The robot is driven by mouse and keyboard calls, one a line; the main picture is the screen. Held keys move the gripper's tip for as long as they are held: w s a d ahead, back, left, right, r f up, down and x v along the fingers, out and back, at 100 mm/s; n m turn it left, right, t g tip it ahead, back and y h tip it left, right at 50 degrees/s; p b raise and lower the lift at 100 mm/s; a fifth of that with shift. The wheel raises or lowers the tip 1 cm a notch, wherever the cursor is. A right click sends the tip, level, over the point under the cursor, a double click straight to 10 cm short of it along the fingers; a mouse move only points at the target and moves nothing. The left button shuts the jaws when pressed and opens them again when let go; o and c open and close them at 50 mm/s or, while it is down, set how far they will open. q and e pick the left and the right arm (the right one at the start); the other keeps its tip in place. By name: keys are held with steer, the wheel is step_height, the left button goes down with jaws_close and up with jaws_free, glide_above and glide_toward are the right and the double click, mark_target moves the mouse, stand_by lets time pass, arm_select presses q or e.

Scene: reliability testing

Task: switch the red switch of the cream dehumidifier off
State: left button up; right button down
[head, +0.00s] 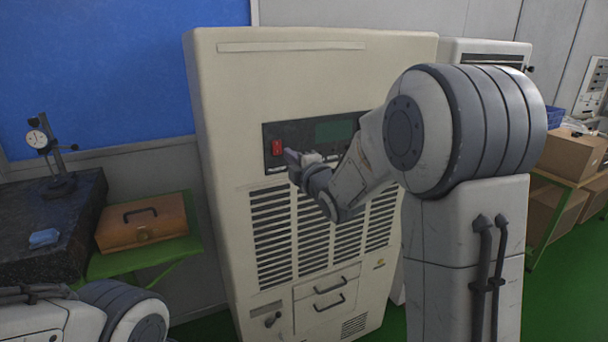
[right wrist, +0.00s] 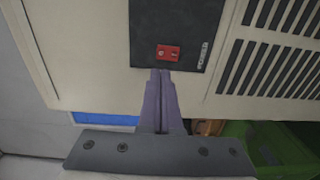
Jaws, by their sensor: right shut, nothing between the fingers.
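The cream dehumidifier (head: 225,150) stands upright in the middle of the head view, with a dark control panel (head: 335,132) on its upper front. The red switch (head: 277,147) is at the panel's left end. In the right wrist view the red switch (right wrist: 168,53) lies just beyond my fingertips. My right gripper (head: 290,157) is shut and empty, close to the panel just below and right of the switch in the head view. Its shut fingers (right wrist: 161,72) point at the switch; I cannot tell whether they touch it. My left gripper is out of view.
A dark stone table with a dial gauge stand (head: 50,150) is at the left, beside an orange-brown case (head: 142,222) on a green stand. Cardboard boxes (head: 572,155) on a rack are at the right. Vents and drawers fill the dehumidifier's lower front.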

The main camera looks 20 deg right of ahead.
steer(key=s+d+b, duration=0.1)
steer(key=s, duration=0.5)
steer(key=shift+s+r, duration=0.15)
steer(key=shift+r, duration=0.15)
steer(key=s+a+f+m+g, duration=0.7)
steer(key=s+a+f+g, duration=0.2)
steer(key=s+a+f, duration=0.45)
steer(key=s+a+f+m+g, duration=0.1)
steer(key=s+f+m+g, duration=0.1)
steer(key=s, duration=0.8)
steer(key=s+a+f+m+g, duration=0.2)
steer(key=s+f+g, duration=0.2)
steer(key=s, duration=0.7)
steer(key=g, duration=0.2)
steer(key=shift+s+a+m+g+h, duration=0.2)
steer(key=shift+m+g+h, duration=0.1)
steer(key=shift+m+h, duration=0.1)
